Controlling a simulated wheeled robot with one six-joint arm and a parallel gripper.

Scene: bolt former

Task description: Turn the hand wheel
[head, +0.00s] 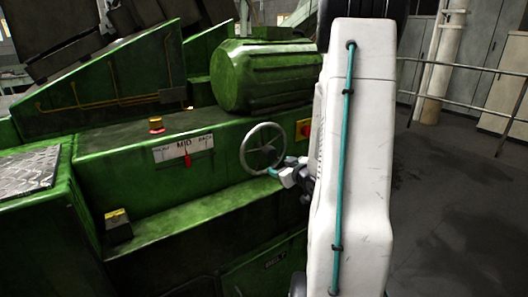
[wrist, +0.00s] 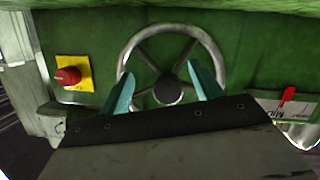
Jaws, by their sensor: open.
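The hand wheel (head: 263,147) is a grey metal ring with spokes and a hub, mounted on the green machine's front face. In the wrist view the hand wheel (wrist: 171,93) stands upright ahead, with its lower part hidden behind my gripper. My gripper (head: 273,172) is at the wheel's lower right in the head view. In the wrist view the two teal fingers of my gripper (wrist: 160,88) are spread apart, one to each side of the hub. They overlap the wheel in the picture; I cannot tell whether they touch it. Nothing shows held between them.
A red knob on a yellow plate (wrist: 70,74) is beside the wheel. A scale with a red pointer (head: 187,157) is left of it. A green motor (head: 264,75) sits above. A red-topped button (head: 155,125) stands on the ledge. Floor at right is open up to a railing.

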